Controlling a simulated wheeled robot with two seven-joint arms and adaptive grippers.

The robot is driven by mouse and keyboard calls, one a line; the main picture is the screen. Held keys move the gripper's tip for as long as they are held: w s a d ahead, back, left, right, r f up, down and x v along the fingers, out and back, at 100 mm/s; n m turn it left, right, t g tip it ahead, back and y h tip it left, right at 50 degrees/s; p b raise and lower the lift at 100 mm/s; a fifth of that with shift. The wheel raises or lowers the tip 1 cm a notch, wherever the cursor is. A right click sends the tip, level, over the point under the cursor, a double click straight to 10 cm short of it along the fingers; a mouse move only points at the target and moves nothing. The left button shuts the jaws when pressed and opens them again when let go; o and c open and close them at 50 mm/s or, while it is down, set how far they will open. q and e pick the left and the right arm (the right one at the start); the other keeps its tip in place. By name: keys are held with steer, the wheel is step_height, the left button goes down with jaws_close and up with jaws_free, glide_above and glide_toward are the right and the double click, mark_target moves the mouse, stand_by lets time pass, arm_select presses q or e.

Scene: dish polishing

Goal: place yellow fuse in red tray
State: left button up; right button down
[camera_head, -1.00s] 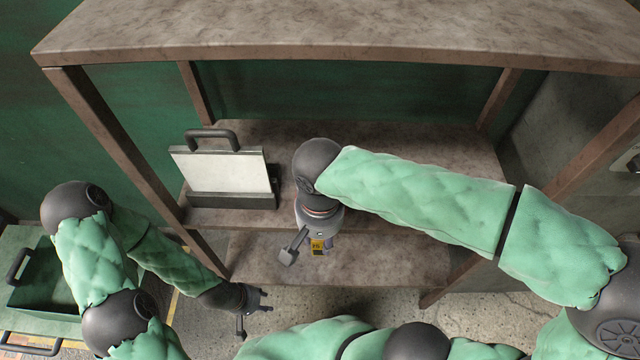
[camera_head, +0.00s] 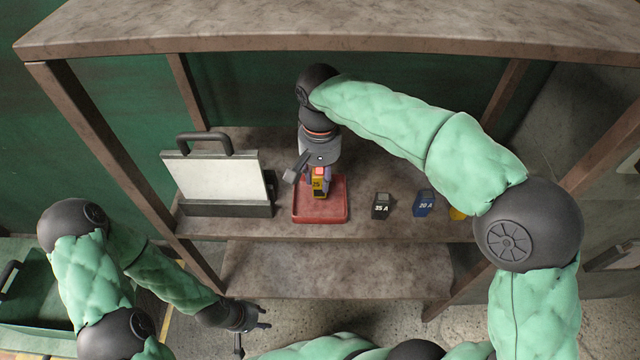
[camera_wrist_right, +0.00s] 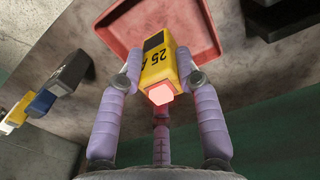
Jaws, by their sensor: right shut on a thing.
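The yellow fuse (camera_head: 319,187), with a black patch, a pink end and "25" on its side, is held in my right gripper (camera_head: 311,177). In the right wrist view the purple fingers of the gripper (camera_wrist_right: 158,82) are closed on both sides of the fuse (camera_wrist_right: 158,65). The red tray (camera_head: 301,212) sits on the middle shelf, and the fuse is over it in the head view. The tray's rim (camera_wrist_right: 213,28) shows behind the fuse in the wrist view. I cannot tell whether the fuse touches the tray floor. My left gripper (camera_head: 250,330) is low at the left, empty, fingers apart.
A black 35 A fuse (camera_head: 381,206) and a blue 20 A fuse (camera_head: 424,203) stand right of the tray, with a partly hidden yellow thing (camera_head: 457,213) beyond. A white-fronted case (camera_head: 217,178) stands left. The lower shelf (camera_head: 330,275) is clear. Posts frame the shelves.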

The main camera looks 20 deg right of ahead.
mark_target(320, 171)
step_height(320, 171, down, 4)
steer(key=shift+w+r+b, duration=0.15)
steer(key=shift+b, duration=1.05)
steer(key=shift+r, duration=0.1)
steer(key=c, duration=0.9)
jaws_free()
steer(key=shift+f, duration=0.2)
steer(key=shift+o, duration=0.2)
steer(key=shift+r, duration=0.1)
steer(key=shift+r+p, duration=1.9)
steer(key=shift+r, duration=1.95)
